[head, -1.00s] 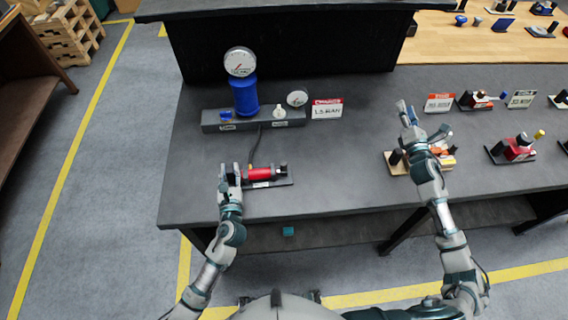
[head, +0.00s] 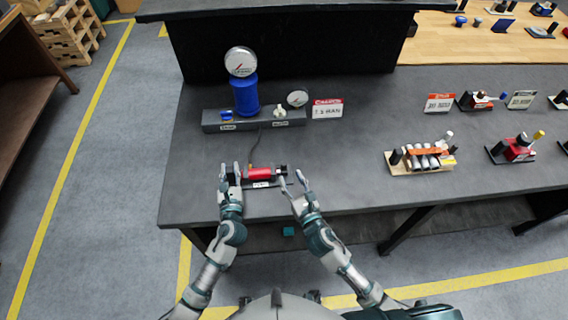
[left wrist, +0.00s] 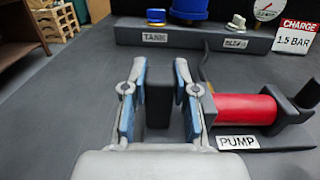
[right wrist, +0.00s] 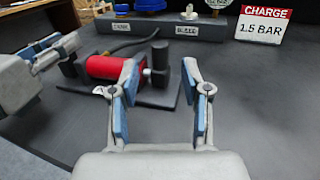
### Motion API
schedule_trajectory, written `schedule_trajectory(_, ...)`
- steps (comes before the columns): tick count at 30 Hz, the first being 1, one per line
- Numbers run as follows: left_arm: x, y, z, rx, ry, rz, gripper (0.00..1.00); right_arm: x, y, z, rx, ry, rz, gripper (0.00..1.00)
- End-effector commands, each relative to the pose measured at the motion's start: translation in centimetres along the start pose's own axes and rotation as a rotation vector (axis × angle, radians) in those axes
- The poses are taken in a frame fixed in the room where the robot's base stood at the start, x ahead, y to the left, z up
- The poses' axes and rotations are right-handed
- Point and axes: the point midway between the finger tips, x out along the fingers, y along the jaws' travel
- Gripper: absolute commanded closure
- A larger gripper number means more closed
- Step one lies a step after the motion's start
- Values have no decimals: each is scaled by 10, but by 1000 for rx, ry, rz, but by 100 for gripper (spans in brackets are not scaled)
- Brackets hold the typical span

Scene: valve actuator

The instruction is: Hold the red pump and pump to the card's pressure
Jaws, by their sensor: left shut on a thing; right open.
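The red pump (head: 260,174) lies on a dark base plate near the bench's front edge and also shows in the left wrist view (left wrist: 245,109). My left gripper (left wrist: 160,95) is shut on the upright black post (left wrist: 158,105) at the pump's left end. My right gripper (head: 292,180) is open and empty beside the pump's right end, where a black upright handle (right wrist: 160,62) with a pale rod stands beyond its fingers. The charge card (right wrist: 263,25) reads 1.5 BAR. A round gauge (head: 241,61) tops the blue tank (head: 245,97); its reading is too small to tell.
A grey manifold (head: 210,122) behind the pump carries a blue knob (head: 227,115), a pale knob (head: 280,113) and a small gauge (head: 297,98). A hose runs from it to the pump. A wooden tray (head: 405,168) with cylinders stands right; the bench between is clear.

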Motion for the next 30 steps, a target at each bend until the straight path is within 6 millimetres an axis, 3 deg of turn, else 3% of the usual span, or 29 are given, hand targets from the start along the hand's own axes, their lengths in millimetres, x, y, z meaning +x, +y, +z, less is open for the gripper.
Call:
schedule_trajectory(3, 0, 0, -4, 1, 7, 1, 100, 26, 0, 1, 1, -2, -1, 53)
schedule_trajectory(9, 0, 0, -3, 1, 7, 1, 100, 56, 0, 1, 3, -2, 0, 53)
schedule_trajectory(21, -1, 0, -3, 1, 6, 1, 100, 66, 0, 1, 2, -1, 1, 53)
schedule_trajectory(22, -1, 0, -3, 1, 6, 1, 100, 66, 0, 1, 2, -1, 1, 55)
schedule_trajectory(27, -1, 0, -3, 1, 6, 1, 100, 66, 0, 1, 2, -1, 0, 98)
schedule_trajectory(30, -1, 0, -3, 1, 6, 1, 100, 66, 0, 1, 2, -1, 0, 100)
